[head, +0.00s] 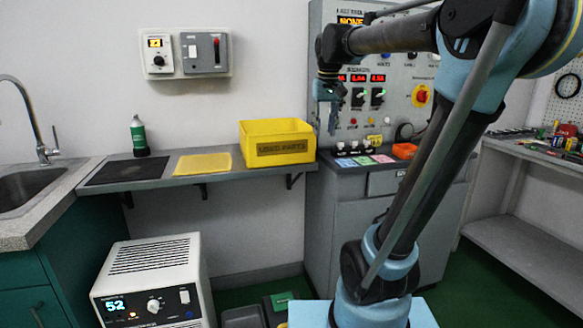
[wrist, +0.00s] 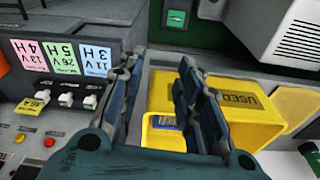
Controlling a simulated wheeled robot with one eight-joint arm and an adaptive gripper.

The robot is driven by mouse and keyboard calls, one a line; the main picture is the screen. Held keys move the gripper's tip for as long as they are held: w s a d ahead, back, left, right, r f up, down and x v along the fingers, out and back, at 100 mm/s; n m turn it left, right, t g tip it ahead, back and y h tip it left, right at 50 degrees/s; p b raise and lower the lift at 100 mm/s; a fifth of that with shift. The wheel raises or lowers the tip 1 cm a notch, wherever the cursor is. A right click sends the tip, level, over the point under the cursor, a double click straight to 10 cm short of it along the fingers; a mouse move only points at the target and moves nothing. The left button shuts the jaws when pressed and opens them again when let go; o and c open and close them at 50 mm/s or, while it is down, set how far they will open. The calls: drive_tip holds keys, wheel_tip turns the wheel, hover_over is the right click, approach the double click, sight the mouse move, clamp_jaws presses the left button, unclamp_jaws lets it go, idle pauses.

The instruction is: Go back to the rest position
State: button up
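My gripper (head: 329,125) hangs from my raised arm in front of the control panel (head: 395,75), fingers pointing down, above and right of the yellow used-parts bin (head: 277,146). In the wrist view my gripper (wrist: 160,66) has its two dark fingers apart, with nothing between them. The bin (wrist: 240,98) lies beyond and to the right of the fingers there. A small blue and yellow item (wrist: 167,122) shows inside the bin, partly hidden by a finger.
The grey shelf (head: 165,178) carries a dark mat, a yellow cloth (head: 203,163) and a green bottle (head: 139,136). A white chiller unit (head: 155,282) stands on the floor. A sink (head: 25,190) is at left, a tool bench (head: 535,150) at right. Coloured cards (head: 363,161) lie on the console.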

drive_tip(key=s+d+f, duration=0.4)
drive_tip(key=s+f, duration=0.7)
drive_tip(key=f, duration=0.3)
drive_tip(key=s+d+f+m, duration=0.1)
drive_tip(key=s+d+f, duration=0.3)
drive_tip(key=s+f, duration=0.7)
wheel_tip(320, 180, down, 3)
drive_tip(key=shift+s+d+m, duration=0.2)
drive_tip(key=shift+m, duration=0.1)
drive_tip(key=shift+w+f, duration=0.2)
drive_tip(key=shift+w, duration=0.3)
